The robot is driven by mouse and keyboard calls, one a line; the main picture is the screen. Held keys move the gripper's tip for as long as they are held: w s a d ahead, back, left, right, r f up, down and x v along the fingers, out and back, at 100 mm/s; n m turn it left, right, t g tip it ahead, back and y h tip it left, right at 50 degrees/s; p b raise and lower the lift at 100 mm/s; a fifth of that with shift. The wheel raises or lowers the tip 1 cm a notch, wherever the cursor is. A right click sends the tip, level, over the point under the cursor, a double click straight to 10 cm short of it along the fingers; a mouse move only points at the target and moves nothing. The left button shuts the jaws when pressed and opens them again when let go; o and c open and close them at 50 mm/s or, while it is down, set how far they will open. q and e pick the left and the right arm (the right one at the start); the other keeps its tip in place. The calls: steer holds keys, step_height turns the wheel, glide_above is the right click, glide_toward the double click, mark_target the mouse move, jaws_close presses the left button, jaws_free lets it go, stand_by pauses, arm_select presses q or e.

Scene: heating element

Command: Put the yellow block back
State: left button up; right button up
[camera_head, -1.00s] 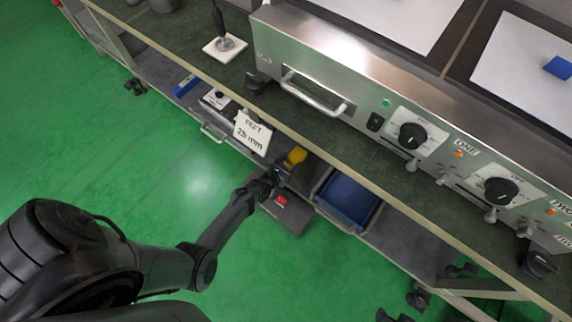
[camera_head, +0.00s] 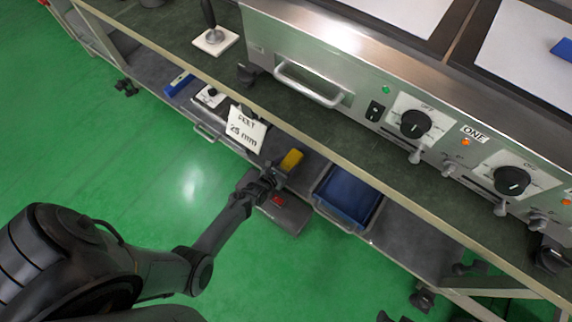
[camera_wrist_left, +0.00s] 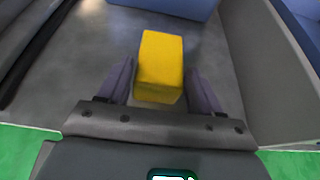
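The yellow block (camera_head: 291,160) is on the lower shelf area, beside the white "25 mm" sign (camera_head: 246,130) and left of the blue bin (camera_head: 348,195). In the left wrist view the block (camera_wrist_left: 161,62) lies between the two fingers of my left gripper (camera_wrist_left: 160,78). Thin gaps seem to show between the block and both fingers, so the gripper looks open around it. In the head view my left gripper (camera_head: 268,178) reaches the block from the front left. My right gripper is not in view.
The upper worktop edge (camera_head: 310,148) runs above the shelf. A steel heating unit (camera_head: 350,85) with knobs stands on the worktop. A blue object (camera_head: 179,84) and a white box (camera_head: 210,96) lie left along the shelf. Green floor (camera_head: 120,170) is clear at left.

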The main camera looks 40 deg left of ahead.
arm_select(q)
steer(key=o, duration=0.4)
steer(key=shift+r, duration=0.15)
